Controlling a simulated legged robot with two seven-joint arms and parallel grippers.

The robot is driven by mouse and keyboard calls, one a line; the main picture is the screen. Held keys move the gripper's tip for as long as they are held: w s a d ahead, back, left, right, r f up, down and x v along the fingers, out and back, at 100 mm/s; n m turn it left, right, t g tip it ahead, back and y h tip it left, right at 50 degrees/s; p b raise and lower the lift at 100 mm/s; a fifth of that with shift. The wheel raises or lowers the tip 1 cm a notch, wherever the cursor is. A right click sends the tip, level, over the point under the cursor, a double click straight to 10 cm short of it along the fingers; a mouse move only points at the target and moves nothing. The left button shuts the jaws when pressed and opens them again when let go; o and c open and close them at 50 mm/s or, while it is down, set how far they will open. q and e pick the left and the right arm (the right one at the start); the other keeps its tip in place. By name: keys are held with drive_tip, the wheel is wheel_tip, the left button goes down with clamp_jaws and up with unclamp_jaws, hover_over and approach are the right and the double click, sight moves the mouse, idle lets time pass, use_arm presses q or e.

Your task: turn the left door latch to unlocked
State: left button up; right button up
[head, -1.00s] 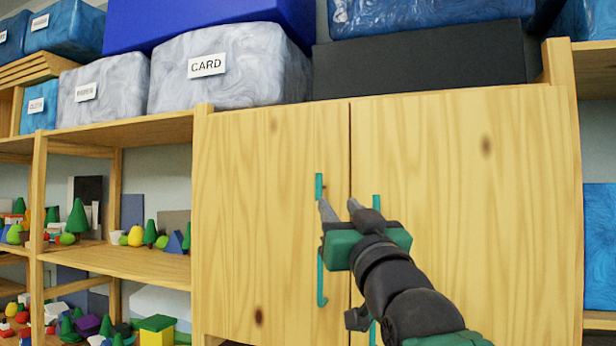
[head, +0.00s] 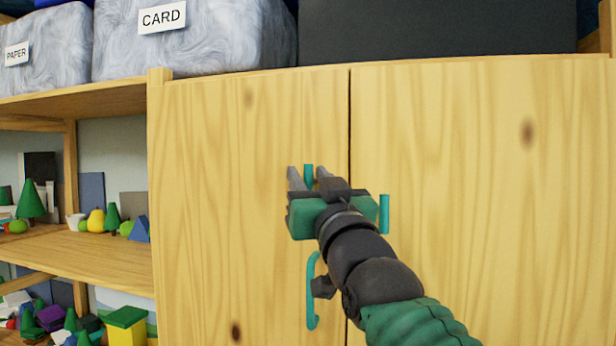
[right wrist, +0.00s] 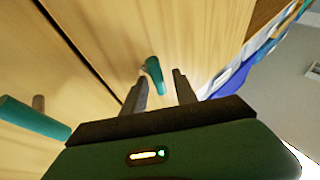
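The left door latch (head: 308,174) is a short teal bar near the inner edge of the left cabinet door (head: 220,200). It stands upright in the head view. My right gripper (head: 307,178) is in front of this door, its two grey fingers apart, one on each side of the latch. In the right wrist view the latch (right wrist: 154,74) shows between the open fingers (right wrist: 160,90), with a gap to each. A second teal latch (head: 384,212) is upright on the right door (head: 450,200). My left gripper is not in view.
A teal pull handle (head: 312,300) hangs on the left door below my gripper, partly hidden by my right arm. Open shelves (head: 90,255) with small coloured models stand to the left. Storage boxes (head: 195,45) sit on top.

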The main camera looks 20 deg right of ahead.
drive_tip(key=shift+s+d, duration=0.1)
drive_tip(key=shift+s, duration=0.05)
clamp_jaws()
drive_tip(key=shift+f, duration=0.1)
idle(0.9)
